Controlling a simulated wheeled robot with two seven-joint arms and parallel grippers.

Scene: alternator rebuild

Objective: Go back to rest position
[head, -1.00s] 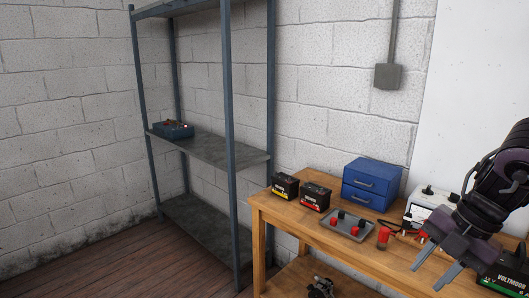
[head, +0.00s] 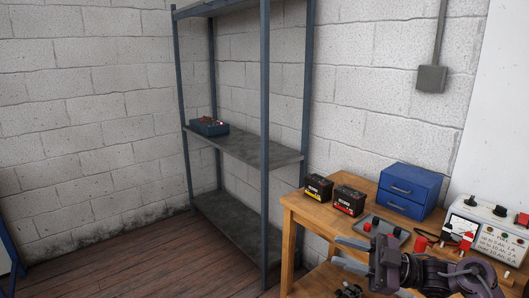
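My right gripper (head: 346,254) is at the lower right of the head view, in front of the workbench. Its fingers point left, spread apart with nothing between them, so it looks open and empty. My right arm comes in from the lower right corner and covers part of the bench front. My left gripper is not in view.
The wooden workbench (head: 300,205) holds a yellow-labelled battery (head: 318,188), a red-labelled battery (head: 348,200), a blue drawer box (head: 408,190), a grey tray (head: 378,225) and a white meter (head: 490,232). A metal shelf (head: 245,145) holds a blue box (head: 209,127).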

